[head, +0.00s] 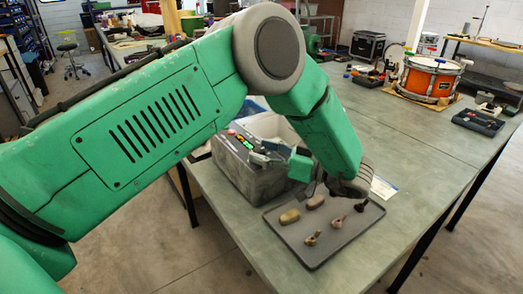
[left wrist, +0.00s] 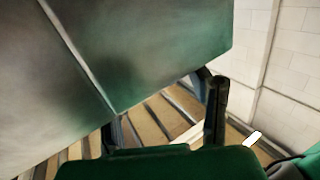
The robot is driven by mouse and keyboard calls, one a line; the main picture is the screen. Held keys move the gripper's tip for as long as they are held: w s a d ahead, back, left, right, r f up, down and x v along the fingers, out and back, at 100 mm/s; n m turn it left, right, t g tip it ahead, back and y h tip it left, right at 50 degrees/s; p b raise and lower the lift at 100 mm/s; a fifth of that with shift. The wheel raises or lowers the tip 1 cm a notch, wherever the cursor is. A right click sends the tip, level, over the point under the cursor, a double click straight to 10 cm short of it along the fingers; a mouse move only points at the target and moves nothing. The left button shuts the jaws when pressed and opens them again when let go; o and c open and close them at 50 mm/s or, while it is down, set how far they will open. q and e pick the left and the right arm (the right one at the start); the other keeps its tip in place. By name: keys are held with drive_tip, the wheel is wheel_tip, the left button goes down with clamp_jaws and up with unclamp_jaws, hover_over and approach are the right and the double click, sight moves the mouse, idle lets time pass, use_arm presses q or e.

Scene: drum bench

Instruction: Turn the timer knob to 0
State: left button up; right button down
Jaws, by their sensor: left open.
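A dark grey box-shaped device (head: 236,170) with small red and green lit marks on its top stands on the bench, partly behind my left arm. I cannot make out the timer knob; it is too small or hidden. My left gripper (head: 264,153) is over the device's top, beside the lit marks, with its fingers pointing left. Whether it touches the device I cannot tell. In the left wrist view the gripper's two dark fingers (left wrist: 163,112) stand apart with nothing visible between them. My right gripper is not in view.
A dark tray (head: 290,241) with several small brown and brass-coloured pieces lies right of the device, below my forearm. An orange drum (head: 428,80) stands at the back right. The green bench top (head: 420,150) is clear in the middle. A large grey-green surface (left wrist: 130,50) fills the wrist view's upper left.

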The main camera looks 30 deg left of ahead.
use_arm(q)
drive_tip(key=w+d, duration=0.1)
drive_tip(key=d, duration=0.6)
drive_tip(key=shift+a, duration=0.2)
drive_tip(key=shift+f, duration=0.1)
